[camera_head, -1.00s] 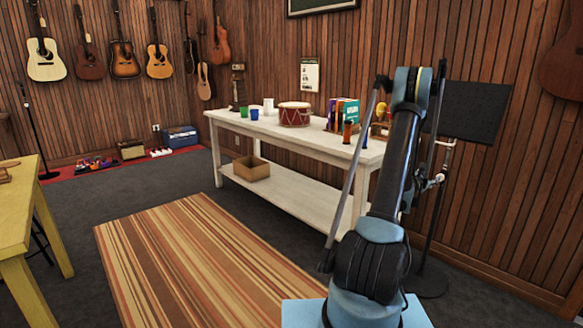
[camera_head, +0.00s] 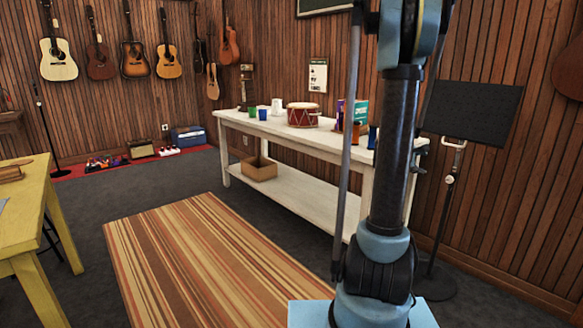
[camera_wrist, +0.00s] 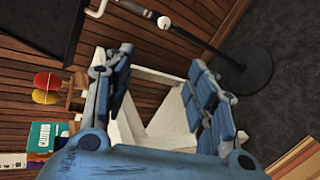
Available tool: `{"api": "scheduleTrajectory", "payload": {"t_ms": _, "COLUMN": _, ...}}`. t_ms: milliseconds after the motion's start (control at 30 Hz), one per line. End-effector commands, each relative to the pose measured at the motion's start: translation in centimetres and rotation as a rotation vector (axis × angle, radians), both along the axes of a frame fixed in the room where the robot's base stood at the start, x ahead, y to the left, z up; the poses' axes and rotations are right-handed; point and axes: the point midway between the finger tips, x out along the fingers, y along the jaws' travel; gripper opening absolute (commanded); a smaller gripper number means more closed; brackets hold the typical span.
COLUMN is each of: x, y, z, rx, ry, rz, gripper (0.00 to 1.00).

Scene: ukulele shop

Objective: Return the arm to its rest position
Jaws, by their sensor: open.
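My arm stands nearly upright at the right of the head view, and its upper end runs out of the top of the picture. My gripper (camera_wrist: 160,85) shows in the wrist view with its two blue fingers spread apart and nothing between them. The white table (camera_wrist: 155,120) shows behind and between the fingers, apart from them. In the head view my gripper is out of sight.
The white table (camera_head: 228,122) bears cups, a red drum (camera_head: 303,115) and books; a box (camera_head: 258,168) sits on its lower shelf. A music stand (camera_head: 474,112) is right of my arm. A yellow table (camera_head: 30,220) is at left. The striped rug (camera_head: 200,255) is clear.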

Motion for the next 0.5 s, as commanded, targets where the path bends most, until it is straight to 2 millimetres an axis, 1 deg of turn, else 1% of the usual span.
{"api": "scheduleTrajectory", "payload": {"t_ms": 33, "x": -1.0, "y": 1.2, "z": 0.2, "rx": 0.041, "ry": -0.014, "rz": -0.012, "gripper": 0.52}}
{"api": "scheduleTrajectory", "payload": {"t_ms": 233, "x": -4.7, "y": 5.2, "z": 0.4, "rx": 0.212, "ry": -0.068, "rz": -0.075, "gripper": 0.52}}
{"api": "scheduleTrajectory", "payload": {"t_ms": 500, "x": -10.3, "y": 10.9, "z": -0.4, "rx": 0.437, "ry": -0.113, "rz": -0.169, "gripper": 0.52}}
